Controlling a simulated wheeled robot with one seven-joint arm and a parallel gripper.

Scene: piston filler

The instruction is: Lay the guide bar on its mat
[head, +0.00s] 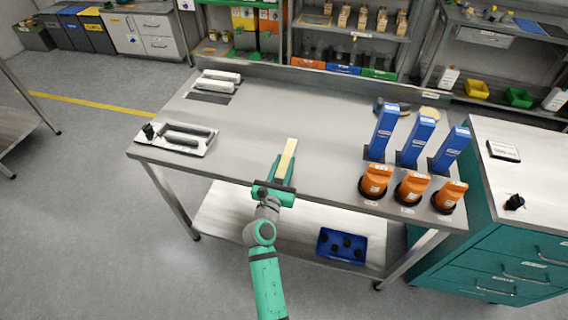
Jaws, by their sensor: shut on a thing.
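My gripper (280,172) is over the front middle of the grey workbench (300,115). It is shut on a long, thin cream bar, the guide bar (290,155), which points away from me toward the back of the bench. Whether the bar touches the bench top is hard to tell. A dark grey flat patch that looks like a mat (209,98) lies at the back left of the bench. Two white bar-like pieces (215,86) lie side by side just behind it. The gripper is to the right of the mat and nearer to me.
A light tray with dark handled parts (182,138) lies at the front left. Blue upright boxes (417,138) and orange containers (412,188) stand at the right. A teal cabinet (510,230) adjoins the right end. The middle of the bench is clear.

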